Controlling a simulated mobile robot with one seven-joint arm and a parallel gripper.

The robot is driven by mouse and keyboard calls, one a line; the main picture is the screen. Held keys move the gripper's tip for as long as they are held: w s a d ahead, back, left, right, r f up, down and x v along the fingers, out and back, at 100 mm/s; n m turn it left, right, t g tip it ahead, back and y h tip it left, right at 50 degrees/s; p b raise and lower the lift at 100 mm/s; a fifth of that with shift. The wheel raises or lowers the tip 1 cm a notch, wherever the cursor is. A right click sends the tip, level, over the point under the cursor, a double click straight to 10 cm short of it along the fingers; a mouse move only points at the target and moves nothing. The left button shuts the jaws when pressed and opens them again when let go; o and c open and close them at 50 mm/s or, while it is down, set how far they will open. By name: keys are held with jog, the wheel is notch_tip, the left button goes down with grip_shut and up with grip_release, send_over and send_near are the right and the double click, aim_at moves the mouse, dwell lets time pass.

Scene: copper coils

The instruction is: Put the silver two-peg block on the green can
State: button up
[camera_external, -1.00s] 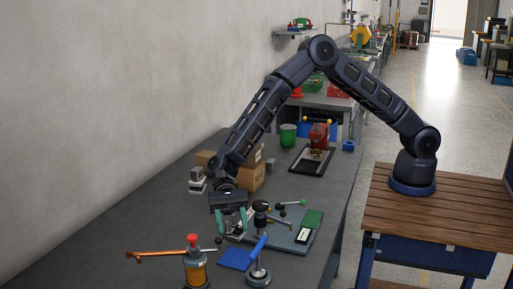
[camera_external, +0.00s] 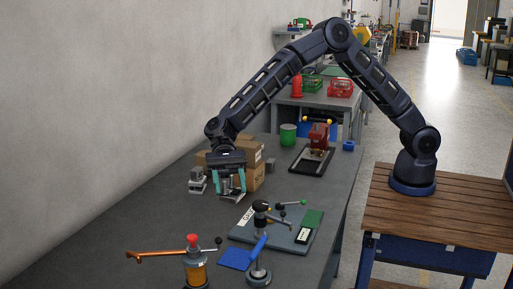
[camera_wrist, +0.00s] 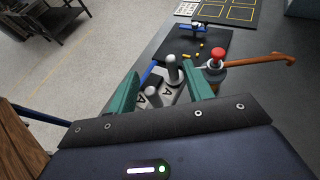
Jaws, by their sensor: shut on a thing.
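The silver two-peg block (camera_external: 229,190) is between the teal fingers of my gripper (camera_external: 229,182), which is shut on it above the grey bench. In the wrist view my gripper (camera_wrist: 163,92) has a finger on either side of the block (camera_wrist: 181,87); its two pegs stick up and its plate bears letters "A". The green can (camera_external: 288,135) stands upright on the bench, farther back and to the right of my gripper. The can does not show in the wrist view.
Cardboard boxes (camera_external: 252,172) stand just behind my gripper, a small grey block (camera_external: 270,165) beside them. Another silver piece (camera_external: 197,181) is to the left. A red device on a black tray (camera_external: 301,166) is near the can. A board (camera_external: 290,236) with a clamp lies in front.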

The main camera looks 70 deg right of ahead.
jog(key=w+d+r+m+t+y, duration=0.1)
jog(key=w+d+m+t, duration=0.1)
jog(key=w+d, duration=0.65)
jog(key=w+d+r+m+t, duration=0.15)
jog(key=w+d, duration=0.25)
jog(key=d, duration=0.9)
jog(key=w+d+r+m+t+y, duration=0.1)
jog(key=w+d+m+t, duration=0.2)
jog(key=w+d, duration=0.55)
jog(key=w+d+m+t, duration=0.1)
jog(key=d+m+t, duration=0.15)
jog(key=d, duration=1.35)
notch_tip(320, 180, up, 5)
jog(key=m+t+h, duration=0.5)
jog(key=m+t, duration=0.4)
send_over(289, 125)
jog(key=f, duration=1.9)
jog(key=shift+s+a, duration=0.15)
jog(key=shift+a, duration=0.2)
jog(key=shift+f, duration=0.15)
